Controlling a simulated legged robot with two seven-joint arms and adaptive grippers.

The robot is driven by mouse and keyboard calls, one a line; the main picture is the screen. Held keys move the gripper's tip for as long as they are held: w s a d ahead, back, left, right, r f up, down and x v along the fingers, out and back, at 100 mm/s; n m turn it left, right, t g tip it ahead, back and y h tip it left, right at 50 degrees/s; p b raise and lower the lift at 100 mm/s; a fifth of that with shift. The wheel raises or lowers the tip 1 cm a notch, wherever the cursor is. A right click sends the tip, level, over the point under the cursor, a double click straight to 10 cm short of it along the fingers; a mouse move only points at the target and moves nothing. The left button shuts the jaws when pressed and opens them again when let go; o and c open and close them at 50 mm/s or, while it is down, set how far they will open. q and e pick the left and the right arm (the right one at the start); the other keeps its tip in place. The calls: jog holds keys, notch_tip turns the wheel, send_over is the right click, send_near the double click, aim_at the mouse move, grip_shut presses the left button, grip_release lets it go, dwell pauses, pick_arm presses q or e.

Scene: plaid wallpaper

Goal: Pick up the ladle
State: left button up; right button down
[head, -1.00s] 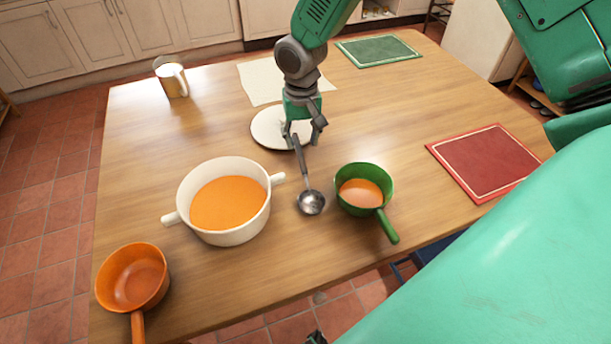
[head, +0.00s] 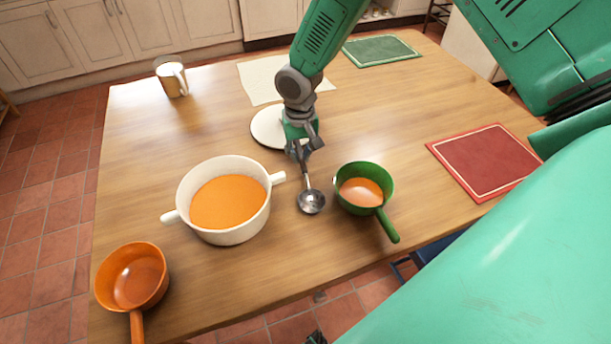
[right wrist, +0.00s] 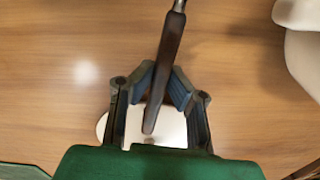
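The ladle (head: 311,201) lies on the wooden table between the white pot and the green saucepan, its metal bowl toward me and its dark handle pointing away. My right gripper (head: 302,154) reaches down over the handle. In the right wrist view the dark handle (right wrist: 168,50) runs between the two fingers of my right gripper (right wrist: 164,85), which are bent in against it from both sides. The ladle bowl is out of that view. The bowl still appears to rest on the table.
The white pot (head: 182,195) with orange soup is left of the ladle; the green saucepan (head: 387,222) is close on its right. A white plate (head: 264,128) lies behind. An orange pan (head: 130,262), a mug (head: 172,82), a red mat (head: 485,162) and a green mat (head: 380,50) stand farther off.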

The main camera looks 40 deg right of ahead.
notch_tip(320, 180, up, 10)
jog(key=shift+r+p, duration=0.1)
jog(key=shift+p, duration=0.3)
dwell(0.3)
